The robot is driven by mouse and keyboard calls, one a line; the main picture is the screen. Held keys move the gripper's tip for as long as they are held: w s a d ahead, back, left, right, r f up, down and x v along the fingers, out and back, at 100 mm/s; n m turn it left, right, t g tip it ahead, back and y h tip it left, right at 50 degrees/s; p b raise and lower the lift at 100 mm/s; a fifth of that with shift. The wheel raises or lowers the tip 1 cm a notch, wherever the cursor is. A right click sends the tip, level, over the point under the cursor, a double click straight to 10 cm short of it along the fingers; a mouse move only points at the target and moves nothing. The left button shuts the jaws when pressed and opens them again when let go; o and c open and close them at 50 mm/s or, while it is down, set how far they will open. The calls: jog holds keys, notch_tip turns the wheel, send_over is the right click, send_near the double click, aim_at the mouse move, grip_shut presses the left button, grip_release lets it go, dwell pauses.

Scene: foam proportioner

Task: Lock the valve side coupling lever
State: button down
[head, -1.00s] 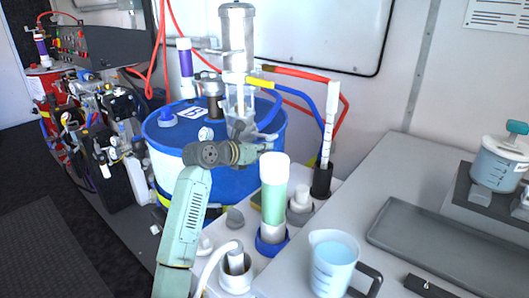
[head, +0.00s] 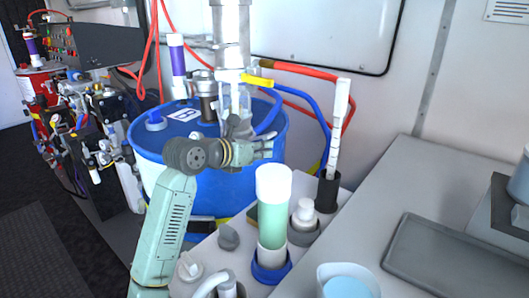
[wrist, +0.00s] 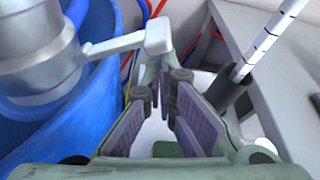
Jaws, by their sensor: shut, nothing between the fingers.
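My gripper (head: 268,149) is in front of the blue drum (head: 213,188), below the upright metal pump tube (head: 232,48). In the wrist view my gripper (wrist: 166,84) is shut and empty, its purple pads angling together toward the tips. A pale grey lever (wrist: 114,45) sticks out from a round metal coupling (wrist: 38,48) at the left. The lever's block-shaped end is just beyond my fingertips; I cannot tell whether they touch. In the head view my arm hides much of the coupling area, and I cannot make out the lever there.
A white-capped bottle of green liquid (head: 272,212) stands close in front of my gripper. A striped white rod in a black holder (head: 327,190) stands to the right. Red hoses (head: 305,72) and blue hoses (head: 312,112) run behind. A grey counter (head: 400,185) lies at the right.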

aim_at(267, 135)
jog(key=r+n, duration=0.1)
jog(key=r, duration=0.1)
jog(key=a+r+n+h, duration=0.1)
jog(key=shift+w+r+b, duration=0.15)
jog(key=shift+r+b, duration=0.2)
jog(key=shift+r, duration=0.05)
jog(key=shift+w+a+r+n+g+h, duration=0.3)
jog(key=shift+r+n+g, duration=0.1)
jog(key=shift+r+n, duration=0.1)
jog(key=shift+f, duration=0.15)
